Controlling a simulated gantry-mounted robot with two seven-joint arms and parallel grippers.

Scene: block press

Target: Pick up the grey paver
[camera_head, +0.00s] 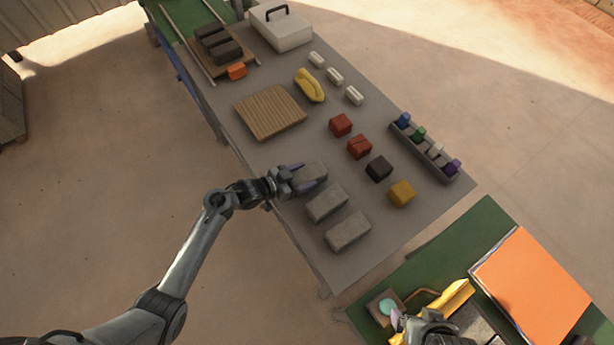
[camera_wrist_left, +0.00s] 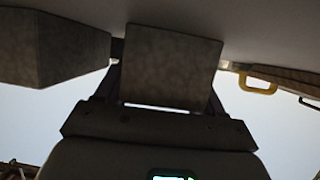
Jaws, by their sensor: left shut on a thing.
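Three grey pavers lie in a row on the near side of the grey table. My left gripper (camera_head: 300,177) is shut on the farthest grey paver (camera_head: 315,171), with its purple fingertips along the sides. In the left wrist view this paver (camera_wrist_left: 172,65) sits between the two fingers. I cannot tell whether it is clear of the table. The middle paver (camera_head: 326,204) and the nearest paver (camera_head: 348,232) lie free. My right gripper (camera_head: 397,324) shows partly at the bottom edge, and its opening is unclear.
Red blocks (camera_head: 340,125), a dark block (camera_head: 378,168) and a yellow block (camera_head: 402,193) stand right of the pavers. Beyond are a grey rack (camera_head: 440,167), a wooden board (camera_head: 270,112) and a white case (camera_head: 281,28). A green bench (camera_head: 480,222) with an orange panel (camera_head: 532,285) is at lower right.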

